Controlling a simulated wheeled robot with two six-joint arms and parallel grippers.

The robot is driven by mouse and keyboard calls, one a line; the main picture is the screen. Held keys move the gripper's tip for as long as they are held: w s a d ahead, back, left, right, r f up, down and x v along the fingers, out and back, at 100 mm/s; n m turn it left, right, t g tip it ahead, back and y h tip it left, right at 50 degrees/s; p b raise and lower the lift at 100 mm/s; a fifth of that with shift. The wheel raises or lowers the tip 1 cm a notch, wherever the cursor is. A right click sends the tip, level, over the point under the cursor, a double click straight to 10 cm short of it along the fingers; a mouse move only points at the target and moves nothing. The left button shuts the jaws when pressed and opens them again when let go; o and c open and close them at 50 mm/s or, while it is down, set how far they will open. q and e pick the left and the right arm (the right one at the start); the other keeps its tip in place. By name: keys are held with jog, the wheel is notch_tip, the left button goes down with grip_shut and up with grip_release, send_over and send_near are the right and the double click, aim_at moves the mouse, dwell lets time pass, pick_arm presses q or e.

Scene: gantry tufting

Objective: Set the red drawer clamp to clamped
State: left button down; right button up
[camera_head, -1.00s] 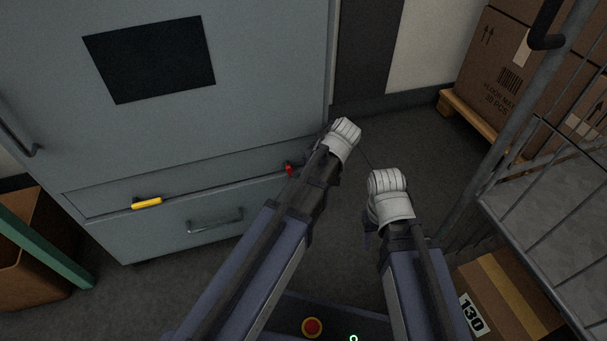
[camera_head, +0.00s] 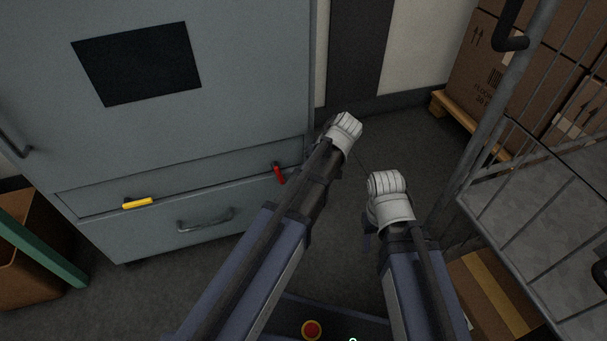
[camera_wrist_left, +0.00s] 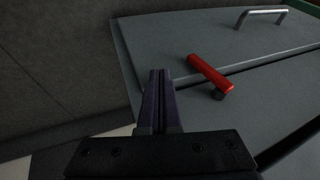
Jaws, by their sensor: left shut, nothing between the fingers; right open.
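The red drawer clamp (camera_head: 279,174) is a short lever near the right end of the grey cabinet's drawer (camera_head: 160,228). It hangs steeply down from its upper end, across the drawer's top seam. In the left wrist view the red lever (camera_wrist_left: 210,72) lies right of the fingertips, its dark pivot showing at one end. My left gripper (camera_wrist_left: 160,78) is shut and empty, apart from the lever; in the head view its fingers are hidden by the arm. My right gripper (camera_head: 368,242) is open, low at centre right, mostly hidden behind its white wrist, away from the cabinet.
A yellow clamp (camera_head: 138,203) lies nearly level on the cabinet's left. The drawer handle (camera_head: 206,220) sits between the clamps. A wire cage cart (camera_head: 474,180) and a cardboard box (camera_head: 490,285) stand close on the right. Floor (camera_head: 385,140) is clear between cabinet and cart.

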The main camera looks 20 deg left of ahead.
aim_at(278, 172)
pick_arm(q)
jog(key=d+r+p, duration=0.6)
jog(key=r, duration=0.1)
jog(key=shift+w+d, duration=0.2)
jog(key=shift+w, duration=0.1)
pick_arm(e)
notch_tip(278, 172, up, 7)
jog(key=shift+a, duration=0.15)
pick_arm(q)
jog(key=shift+y, duration=0.6)
jog(key=a+f+b, duration=0.2)
jog(key=a, duration=0.1)
jog(key=s+a+f+b, duration=0.1)
jog(key=a+f+b, duration=0.1)
jog(key=a, duration=0.1)
jog(key=s+a+f+b, duration=0.1)
jog(key=a+b, duration=0.1)
jog(key=a, duration=0.1)
jog(key=shift+s+a+f+b, duration=0.15)
jog(key=shift+a+f+b, duration=0.15)
jog(key=shift+f, duration=0.1)
jog(key=shift+s+a, duration=0.2)
jog(key=shift+a, duration=0.15)
pick_arm(e)
notch_tip(278, 172, down, 7)
